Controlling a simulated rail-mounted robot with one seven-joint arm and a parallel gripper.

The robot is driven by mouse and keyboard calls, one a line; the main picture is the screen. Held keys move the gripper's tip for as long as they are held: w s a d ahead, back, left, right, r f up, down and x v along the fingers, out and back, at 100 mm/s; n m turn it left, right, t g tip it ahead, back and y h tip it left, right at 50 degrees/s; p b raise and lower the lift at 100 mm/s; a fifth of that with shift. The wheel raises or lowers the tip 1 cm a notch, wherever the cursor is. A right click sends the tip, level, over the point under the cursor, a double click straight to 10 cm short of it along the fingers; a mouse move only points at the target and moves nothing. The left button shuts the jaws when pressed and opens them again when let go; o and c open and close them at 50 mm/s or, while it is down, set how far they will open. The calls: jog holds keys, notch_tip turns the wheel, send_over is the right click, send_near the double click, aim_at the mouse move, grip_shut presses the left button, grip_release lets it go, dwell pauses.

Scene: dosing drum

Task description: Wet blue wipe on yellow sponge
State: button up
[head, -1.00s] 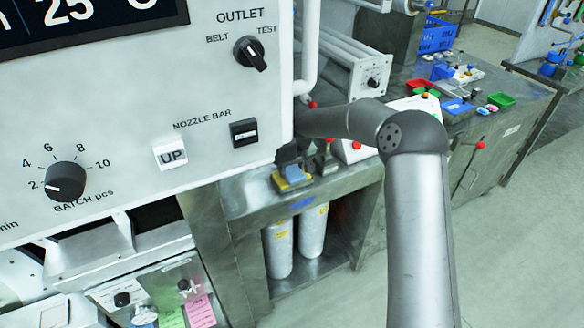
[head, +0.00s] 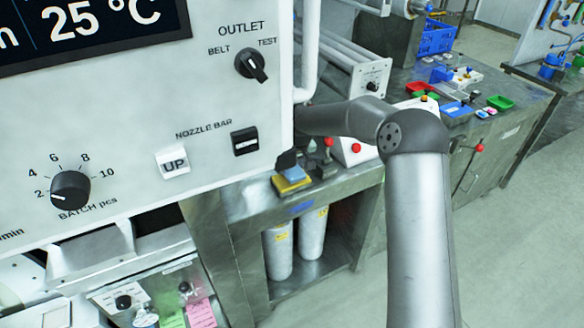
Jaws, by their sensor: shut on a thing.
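The yellow sponge (head: 288,187) lies on the metal bench left of centre in the head view. The blue wipe (head: 294,174) shows directly above it and looks pressed against its top, though the contact is too small to be sure of. The dark end of my gripper (head: 287,160) shows just above the wipe, at the right edge of the white machine panel. It is shut on the wipe. The panel hides most of my gripper and wrist.
The white machine panel (head: 130,120) with knobs and switches fills the left, close to my wrist. A white box with a red button (head: 354,148) stands right of the sponge. Grey cylinders (head: 312,233) stand under the bench. Coloured trays (head: 500,102) lie farther right.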

aim_at(292, 168)
jog(key=shift+r+p, duration=1)
jog(key=shift+r, duration=1.3)
